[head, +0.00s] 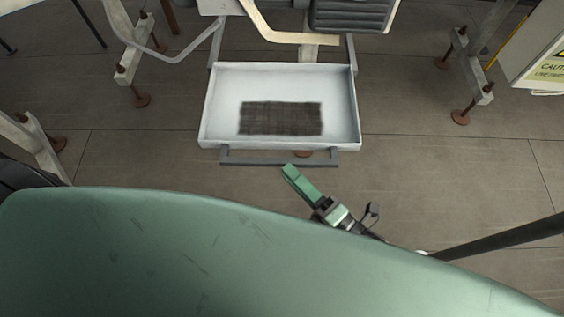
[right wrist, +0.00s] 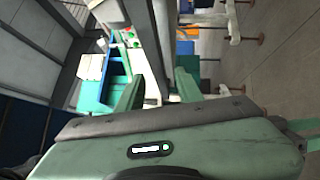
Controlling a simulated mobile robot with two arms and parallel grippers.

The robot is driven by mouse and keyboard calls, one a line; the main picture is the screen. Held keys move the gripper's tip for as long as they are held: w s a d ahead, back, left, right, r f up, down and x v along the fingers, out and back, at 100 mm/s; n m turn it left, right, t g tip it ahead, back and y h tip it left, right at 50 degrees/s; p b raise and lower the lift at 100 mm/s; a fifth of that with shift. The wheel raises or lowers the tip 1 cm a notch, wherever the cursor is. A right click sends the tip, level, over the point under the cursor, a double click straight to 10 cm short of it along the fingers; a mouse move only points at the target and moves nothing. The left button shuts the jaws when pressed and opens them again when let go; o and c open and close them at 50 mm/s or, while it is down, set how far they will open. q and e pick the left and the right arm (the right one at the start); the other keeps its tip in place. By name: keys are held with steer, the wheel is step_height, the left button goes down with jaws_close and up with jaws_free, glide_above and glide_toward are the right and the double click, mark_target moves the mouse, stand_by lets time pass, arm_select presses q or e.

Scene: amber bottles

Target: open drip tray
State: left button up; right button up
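The drip tray (head: 207,112) is a shallow white tray pulled out under the machine in the head view, with a dark grid-like patch (head: 280,118) on its floor. A grey bar handle (head: 250,161) runs along its front. My right gripper (head: 290,172), green, is just in front of the handle, right of its middle. In the right wrist view its two green fingers (right wrist: 157,90) stand apart. A dark grey bar, which looks like the handle, shows between or just beyond them; I cannot tell if they touch it. My left gripper is not in view.
The machine's metal legs with reddish feet stand left (head: 127,65) and right (head: 470,65) of the tray. A yellow caution sign (head: 550,72) is on a cabinet at the upper right. The tiled floor (head: 430,170) around the tray's front is clear.

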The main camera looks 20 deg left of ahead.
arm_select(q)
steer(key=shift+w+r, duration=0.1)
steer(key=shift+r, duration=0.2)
arm_select(e)
steer(key=v, duration=0.3)
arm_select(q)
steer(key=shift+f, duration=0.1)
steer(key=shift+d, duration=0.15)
